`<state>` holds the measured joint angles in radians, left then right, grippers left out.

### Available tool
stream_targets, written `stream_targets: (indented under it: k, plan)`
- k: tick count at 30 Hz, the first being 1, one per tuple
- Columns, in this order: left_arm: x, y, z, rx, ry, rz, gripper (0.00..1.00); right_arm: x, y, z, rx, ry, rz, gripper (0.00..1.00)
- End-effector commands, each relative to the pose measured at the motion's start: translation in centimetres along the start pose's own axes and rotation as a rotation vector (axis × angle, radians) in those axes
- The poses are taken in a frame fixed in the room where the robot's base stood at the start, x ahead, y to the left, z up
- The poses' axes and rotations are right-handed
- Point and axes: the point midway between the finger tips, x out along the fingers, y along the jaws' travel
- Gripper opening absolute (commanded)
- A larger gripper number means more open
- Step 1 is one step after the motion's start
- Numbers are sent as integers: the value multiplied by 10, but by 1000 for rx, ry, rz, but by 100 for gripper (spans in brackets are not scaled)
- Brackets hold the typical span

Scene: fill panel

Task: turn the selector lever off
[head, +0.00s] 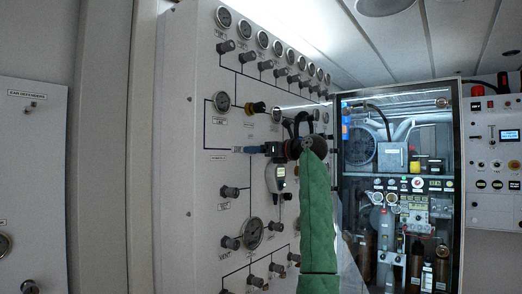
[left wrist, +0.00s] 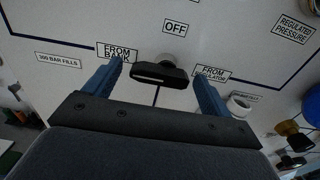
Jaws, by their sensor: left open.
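The selector lever (left wrist: 160,74) is a black bar handle on the light panel in the left wrist view. An OFF label (left wrist: 175,27) is above it, a FROM BANK label (left wrist: 117,52) to its left and a FROM REGULATOR label (left wrist: 212,73) to its right. My left gripper (left wrist: 159,80) is open, with one blue finger on each side of the lever. I cannot tell whether the fingers touch it. In the head view my left gripper (head: 256,149) is at the panel face and I cannot make out the lever there. My right gripper is not in view.
The panel (head: 190,120) carries several gauges and knobs around the gripper, including a gauge (head: 252,233) below. A yellow-and-black knob (left wrist: 287,128) is at lower right in the wrist view. A glass-fronted machine cabinet (head: 400,150) stands to the right.

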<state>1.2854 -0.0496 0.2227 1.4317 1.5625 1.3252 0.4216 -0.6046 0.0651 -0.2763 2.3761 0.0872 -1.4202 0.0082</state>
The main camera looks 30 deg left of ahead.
Motion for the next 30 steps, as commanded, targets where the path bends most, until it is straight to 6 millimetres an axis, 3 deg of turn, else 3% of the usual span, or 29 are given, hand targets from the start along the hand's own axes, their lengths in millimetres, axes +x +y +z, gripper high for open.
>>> stream_targets:
  k: [6, 13, 23, 30]
  plan:
    - [0, 0, 0, 0, 0, 0, 82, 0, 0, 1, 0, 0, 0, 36]
    - [0, 0, 0, 0, 0, 0, 39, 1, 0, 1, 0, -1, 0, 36]
    - [0, 0, 1, 38, -1, -1, 39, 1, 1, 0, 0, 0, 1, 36]
    - [-1, 0, 3, 174, 0, -2, 39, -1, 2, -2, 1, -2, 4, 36]
